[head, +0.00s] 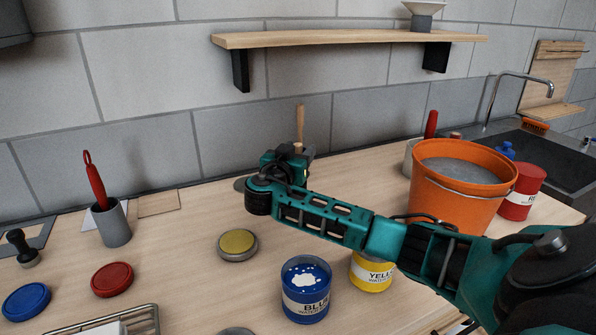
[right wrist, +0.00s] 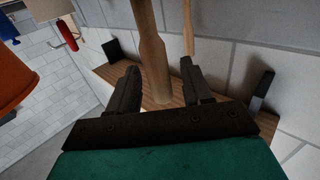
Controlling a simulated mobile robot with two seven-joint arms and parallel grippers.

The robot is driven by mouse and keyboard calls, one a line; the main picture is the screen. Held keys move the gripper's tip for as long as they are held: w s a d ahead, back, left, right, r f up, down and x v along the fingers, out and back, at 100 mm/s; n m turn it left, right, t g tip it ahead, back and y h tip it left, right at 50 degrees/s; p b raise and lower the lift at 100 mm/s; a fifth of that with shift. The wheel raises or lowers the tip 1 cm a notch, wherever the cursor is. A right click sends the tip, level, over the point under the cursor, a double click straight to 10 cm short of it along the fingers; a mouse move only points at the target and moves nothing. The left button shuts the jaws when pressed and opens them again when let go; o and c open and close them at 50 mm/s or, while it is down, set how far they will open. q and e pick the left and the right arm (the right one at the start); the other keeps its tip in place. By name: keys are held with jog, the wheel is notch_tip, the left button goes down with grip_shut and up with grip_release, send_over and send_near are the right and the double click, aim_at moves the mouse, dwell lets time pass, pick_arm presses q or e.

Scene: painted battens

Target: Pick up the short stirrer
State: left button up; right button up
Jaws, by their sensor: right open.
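Two pale wooden sticks, likely stirrers, stand close together in the right wrist view. The thicker stick (right wrist: 151,55) runs between the open fingers of my right gripper (right wrist: 158,80), with room on both sides. The thinner stick (right wrist: 187,28) is beside it, near the tip of the right-hand finger. In the head view one wooden stick (head: 300,117) rises above my right gripper (head: 292,158), which hides its lower part and whatever it stands in. I cannot tell which stick is the short one. My left gripper is out of view.
An orange bucket (head: 462,187) stands at right near my arm, with a red can (head: 521,192) behind. Blue (head: 306,298) and yellow (head: 371,275) paint cans stand in front. A grey cup (head: 113,224) holds a red-handled tool. A wooden shelf (head: 345,37) hangs above.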

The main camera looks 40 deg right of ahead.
grip_shut()
dwell(0.3)
